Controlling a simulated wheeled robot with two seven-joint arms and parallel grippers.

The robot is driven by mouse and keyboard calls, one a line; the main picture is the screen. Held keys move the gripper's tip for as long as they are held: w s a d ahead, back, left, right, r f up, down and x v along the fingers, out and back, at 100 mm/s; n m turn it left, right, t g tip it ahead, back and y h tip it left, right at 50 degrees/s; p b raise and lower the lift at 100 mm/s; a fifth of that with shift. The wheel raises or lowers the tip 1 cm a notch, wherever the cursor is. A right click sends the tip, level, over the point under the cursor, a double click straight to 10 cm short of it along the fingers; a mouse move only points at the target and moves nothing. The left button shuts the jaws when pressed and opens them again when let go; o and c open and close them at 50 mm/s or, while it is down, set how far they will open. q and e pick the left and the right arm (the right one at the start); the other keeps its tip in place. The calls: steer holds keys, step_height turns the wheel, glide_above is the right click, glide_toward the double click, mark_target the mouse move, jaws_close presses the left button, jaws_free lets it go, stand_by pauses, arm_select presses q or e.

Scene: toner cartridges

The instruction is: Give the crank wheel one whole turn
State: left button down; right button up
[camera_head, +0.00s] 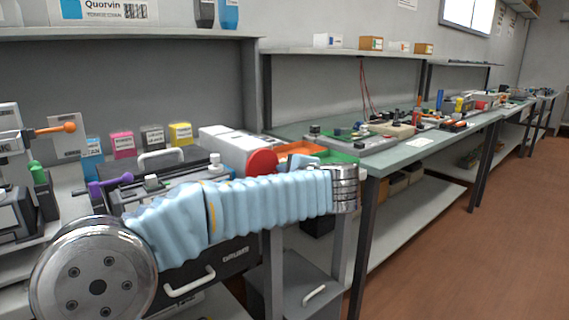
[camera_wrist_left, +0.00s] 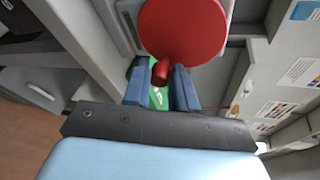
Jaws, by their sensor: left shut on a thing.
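The crank wheel (camera_head: 262,163) is a red disc on the side of a white machine, partly hidden behind my left arm in the head view. In the left wrist view the red wheel (camera_wrist_left: 183,25) fills the top middle, with its short red handle (camera_wrist_left: 161,72) sticking out toward me. My left gripper (camera_wrist_left: 160,82) has its two blue fingers on either side of this handle and is shut on it. In the head view my sleeved left arm hides most of this gripper. My right gripper is in neither view.
An orange tray (camera_head: 297,148) and a green surface lie just right of the wheel. A purple-handled lever (camera_head: 110,182) is at left. A shelf (camera_head: 130,33) runs above the bench; open floor lies at right.

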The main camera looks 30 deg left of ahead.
arm_select(q)
steer(key=shift+f+m+g+p, duration=0.1)
steer(key=shift+m+g+p, duration=0.2)
steer(key=shift+m+p, duration=0.15)
steer(key=c, duration=0.9)
jaws_free()
steer(key=shift+s, duration=0.1)
steer(key=v, duration=1.3)
steer(key=shift+s+d+b, duration=0.2)
steer(key=shift+d+b, duration=0.1)
steer(key=shift+b, duration=0.1)
